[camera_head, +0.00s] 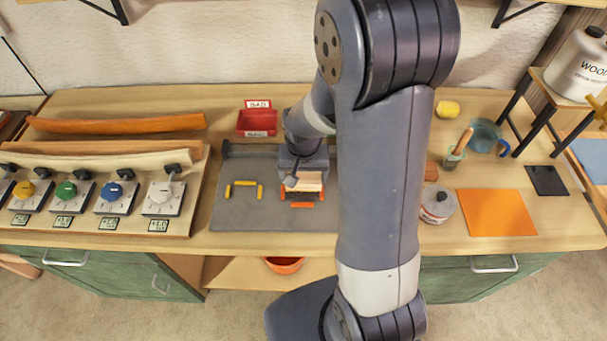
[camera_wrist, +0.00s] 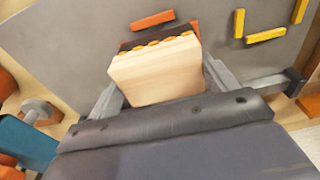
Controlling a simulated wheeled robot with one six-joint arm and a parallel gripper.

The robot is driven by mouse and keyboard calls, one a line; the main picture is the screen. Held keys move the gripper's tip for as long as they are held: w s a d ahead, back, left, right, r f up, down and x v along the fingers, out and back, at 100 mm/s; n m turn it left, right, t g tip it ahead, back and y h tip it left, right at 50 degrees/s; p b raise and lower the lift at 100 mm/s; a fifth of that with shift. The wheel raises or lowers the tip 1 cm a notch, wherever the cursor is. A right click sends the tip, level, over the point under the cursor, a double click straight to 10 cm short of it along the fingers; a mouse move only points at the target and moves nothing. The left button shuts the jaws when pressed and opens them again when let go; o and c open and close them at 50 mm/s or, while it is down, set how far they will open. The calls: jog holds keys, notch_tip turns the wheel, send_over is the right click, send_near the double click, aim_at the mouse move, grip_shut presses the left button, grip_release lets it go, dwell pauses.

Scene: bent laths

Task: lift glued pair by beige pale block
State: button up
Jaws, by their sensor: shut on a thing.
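The beige pale block (camera_head: 309,177) is in my gripper (camera_head: 303,178) above the grey mat (camera_head: 240,210) in the head view. In the wrist view the pale block (camera_wrist: 155,75) sits between the two fingers of my gripper (camera_wrist: 163,88), which is shut on it. A dark brown block (camera_wrist: 158,34) lies against its far side, with a row of orange glue beads along the seam. The two blocks look joined. Most of the dark block is hidden behind the pale one. I cannot tell whether the pair is clear of the mat.
Orange strips (camera_head: 302,205) and yellow strips (camera_head: 245,183) mark places on the mat. A red bin (camera_head: 257,122) labelled BAD stands behind it. Left is a panel with coloured knobs (camera_head: 160,192). Right are a round tin (camera_head: 438,203) and an orange sheet (camera_head: 496,212).

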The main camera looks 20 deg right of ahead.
jog(key=shift+r+p, duration=1.7)
jog(key=shift+r, duration=0.95)
jog(key=shift+w+f, duration=0.1)
jog(key=shift+c, duration=0.3)
